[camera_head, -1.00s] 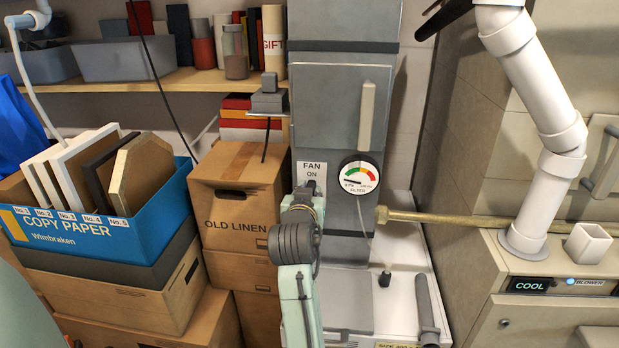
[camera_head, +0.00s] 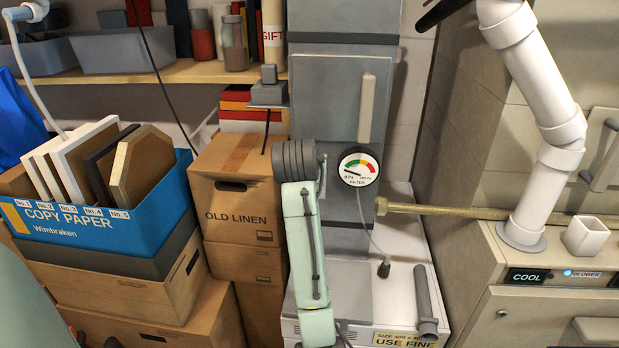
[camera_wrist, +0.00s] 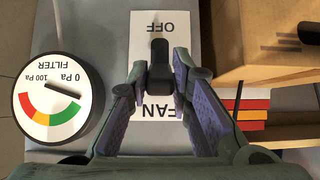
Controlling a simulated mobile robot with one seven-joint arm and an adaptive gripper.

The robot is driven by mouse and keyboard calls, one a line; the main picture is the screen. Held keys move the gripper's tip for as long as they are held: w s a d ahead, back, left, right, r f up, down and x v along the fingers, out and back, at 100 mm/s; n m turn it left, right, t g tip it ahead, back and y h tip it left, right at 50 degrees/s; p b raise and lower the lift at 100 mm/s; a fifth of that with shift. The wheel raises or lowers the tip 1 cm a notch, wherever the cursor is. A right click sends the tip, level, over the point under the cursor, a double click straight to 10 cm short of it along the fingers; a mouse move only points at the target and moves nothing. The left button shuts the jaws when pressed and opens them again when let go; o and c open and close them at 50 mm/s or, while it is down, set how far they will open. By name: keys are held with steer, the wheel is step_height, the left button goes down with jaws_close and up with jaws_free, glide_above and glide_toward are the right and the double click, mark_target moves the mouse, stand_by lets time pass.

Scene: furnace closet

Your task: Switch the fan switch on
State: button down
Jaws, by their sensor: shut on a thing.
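The fan switch has a white label plate (camera_wrist: 145,30) on the grey furnace front, upside down in the wrist view. It reads OFF at the picture's top and FAN lower down; the ON word is covered. The black switch lever (camera_wrist: 160,62) stands over the plate between these words. My gripper (camera_wrist: 161,72) is shut on the lever, with a fingertip on each side.
A round filter gauge (camera_head: 358,169) sits just right of my wrist, its needle near 0 Pa. Old linen boxes (camera_head: 238,200) stand close on the left. A brass-coloured pipe (camera_head: 440,210) runs to the right, near a panel reading COOL (camera_head: 526,276) and BLOWER.

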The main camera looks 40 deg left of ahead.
steer(key=c, duration=1.4)
jaws_free()
steer(key=shift+c, duration=0.2)
steer(key=v, duration=0.7)
steer(key=shift+r, duration=0.15)
steer(key=shift+s+d, duration=0.1)
